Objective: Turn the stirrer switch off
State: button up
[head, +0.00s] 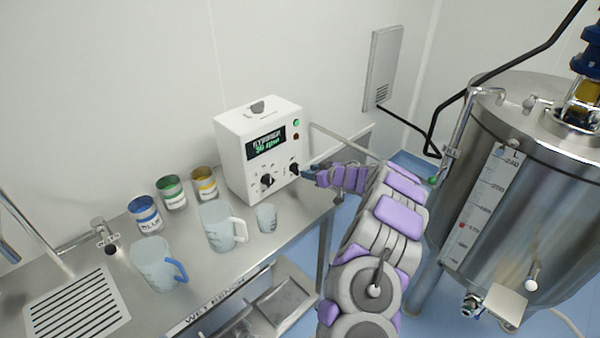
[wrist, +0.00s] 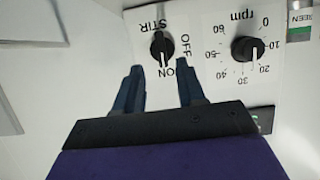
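The stirrer switch is a black rotary knob (wrist: 162,47) labelled STIR, seen upside down in the wrist view. Its white mark points to ON; OFF is printed to its right. In the head view the switch (head: 294,169) is the right-hand knob on the white control box (head: 238,152). My gripper (wrist: 158,80) is open and empty, its two dark fingers spread in front of the knob, one on each side of it in the picture. They appear apart from the knob. In the head view my gripper (head: 308,174) is just right of the switch, its fingertips hard to make out.
The rpm dial (wrist: 248,49) is beside the switch. The box's green display (head: 266,144) is lit. Jugs (head: 218,228) and paint-like cans (head: 174,192) stand on the steel bench (head: 190,290) left of my arm. A large steel tank (head: 500,220) stands to the right.

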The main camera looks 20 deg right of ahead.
aim_at(296, 169)
jog(key=b+x, duration=0.1)
jog(key=x, duration=0.4)
jog(key=shift+w+a+f, duration=0.2)
jog(key=shift+w+a, duration=0.05)
jog(key=shift+w, duration=0.35)
jog(key=shift+c, duration=0.4)
grip_shut()
